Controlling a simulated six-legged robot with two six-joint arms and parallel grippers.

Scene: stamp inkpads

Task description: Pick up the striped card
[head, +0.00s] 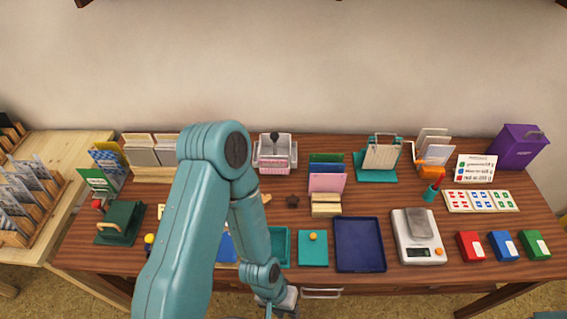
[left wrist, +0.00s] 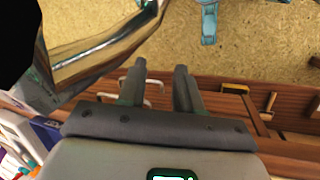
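I cannot make out for sure which card is the striped one. Colored and patterned cards (head: 108,158) stand upright at the back left of the desk, and grey cards (head: 25,195) stand in wooden racks on the side table at the far left. My left gripper (head: 284,303) is low at the desk's front edge, far from these cards and partly cut off by the frame. In the left wrist view its two fingers (left wrist: 158,78) are apart with nothing between them. My left arm hides part of the desk's left middle. My right gripper is not in view.
A dark blue tray (head: 360,245), a scale (head: 418,238) and red, blue and green boxes (head: 502,246) line the front right. A green press (head: 120,222) stands at front left. A drawer handle (head: 322,293) is beside my left gripper. The wall is behind.

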